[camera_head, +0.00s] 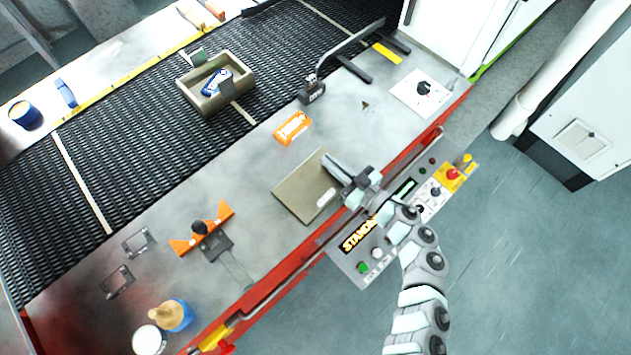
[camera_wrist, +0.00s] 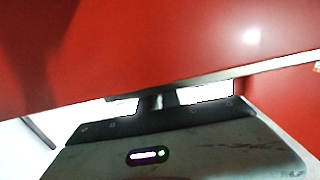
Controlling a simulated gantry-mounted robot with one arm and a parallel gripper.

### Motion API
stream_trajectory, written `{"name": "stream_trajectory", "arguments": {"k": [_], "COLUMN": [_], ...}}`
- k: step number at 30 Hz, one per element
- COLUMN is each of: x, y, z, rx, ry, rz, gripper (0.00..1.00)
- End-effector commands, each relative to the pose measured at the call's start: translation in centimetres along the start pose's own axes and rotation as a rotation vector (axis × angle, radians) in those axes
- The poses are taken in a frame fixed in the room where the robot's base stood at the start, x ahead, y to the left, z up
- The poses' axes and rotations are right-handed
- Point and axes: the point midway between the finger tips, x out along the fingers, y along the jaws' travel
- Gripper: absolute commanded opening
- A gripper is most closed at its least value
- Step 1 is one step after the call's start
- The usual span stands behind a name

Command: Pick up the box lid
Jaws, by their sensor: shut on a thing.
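The box lid (camera_head: 300,190) is a flat, olive-tan square panel with a small pale label near its lower right corner. In the head view it is at the front edge of the grey worktop, by the red front rail. My gripper (camera_head: 340,168) reaches it from the right and is shut on its right edge. I cannot tell whether the lid is clear of the worktop. In the wrist view the fingers (camera_wrist: 158,101) show small and dark against a red surface, and the grip itself is not clear. An open tan box (camera_head: 238,100) stands on the mesh belt with blue-and-white items inside.
The control panel (camera_head: 350,267) with buttons and a "STAND" display lies beneath my arm.

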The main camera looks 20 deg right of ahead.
Motion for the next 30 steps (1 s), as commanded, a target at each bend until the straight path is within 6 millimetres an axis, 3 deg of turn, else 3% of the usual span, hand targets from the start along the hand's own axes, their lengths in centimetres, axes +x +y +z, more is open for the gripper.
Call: {"name": "stream_trajectory", "arguments": {"k": [10,16,20,30], "x": [0.0,-0.1,0.0,0.0], "y": [0.0,0.0,-0.1,-0.1], "z": [-0.2,-1.8,-4.9,-14.9], "rx": [0.000,-0.003,-0.005,-0.002], "ry": [0.001,-0.002,0.000,-0.001], "rz": [0.000,0.000,-0.004,-0.002], "gripper": [0.00,0.00,0.00,0.00]}}
